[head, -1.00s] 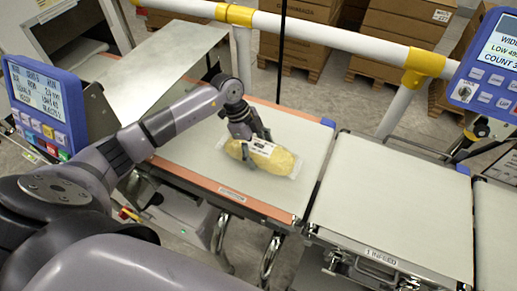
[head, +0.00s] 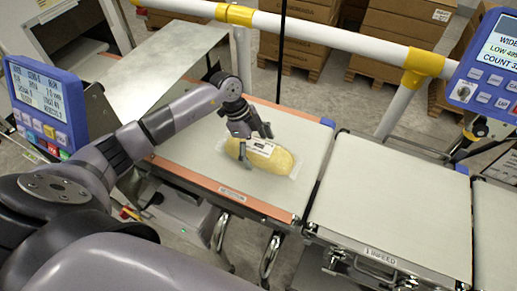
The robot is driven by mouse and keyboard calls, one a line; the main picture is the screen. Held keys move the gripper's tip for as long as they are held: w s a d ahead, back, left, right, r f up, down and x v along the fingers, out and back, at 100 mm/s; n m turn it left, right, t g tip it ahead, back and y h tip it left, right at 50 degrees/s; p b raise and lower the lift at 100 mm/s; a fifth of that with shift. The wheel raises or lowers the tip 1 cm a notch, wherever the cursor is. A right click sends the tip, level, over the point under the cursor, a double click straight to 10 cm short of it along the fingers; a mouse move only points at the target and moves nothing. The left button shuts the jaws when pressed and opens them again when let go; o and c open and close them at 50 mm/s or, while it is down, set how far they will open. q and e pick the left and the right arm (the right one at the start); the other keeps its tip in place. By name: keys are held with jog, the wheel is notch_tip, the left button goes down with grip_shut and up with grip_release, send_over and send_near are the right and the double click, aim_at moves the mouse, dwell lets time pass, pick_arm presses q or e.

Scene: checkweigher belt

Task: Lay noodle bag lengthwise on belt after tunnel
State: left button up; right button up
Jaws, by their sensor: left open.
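The noodle bag (head: 278,160) is a clear bag with yellow contents and a white label. It lies flat on the pale belt (head: 190,157) with orange edges, its long side running roughly along the belt. My left gripper (head: 257,149) is open just above the bag's left part, its fingers spread to either side of it. I cannot tell whether the fingers touch the bag. The right gripper is not in view. The metal tunnel plate (head: 150,70) is at the upper left.
A second pale belt section marked INFEED (head: 395,205) adjoins on the right and is empty. A blue display (head: 45,105) stands at the left, another (head: 490,65) at the upper right. A white and yellow rail (head: 340,40) runs behind, with cardboard boxes (head: 395,30) beyond.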

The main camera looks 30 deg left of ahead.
pick_arm(q)
jog(key=p+v, duration=0.7)
jog(key=v, duration=0.3)
jog(key=shift+a+r+p, duration=0.1)
jog(key=shift+r+p, duration=0.2)
jog(key=shift+p, duration=0.05)
jog(key=shift+a+r, duration=0.25)
jog(key=shift+r, duration=0.15)
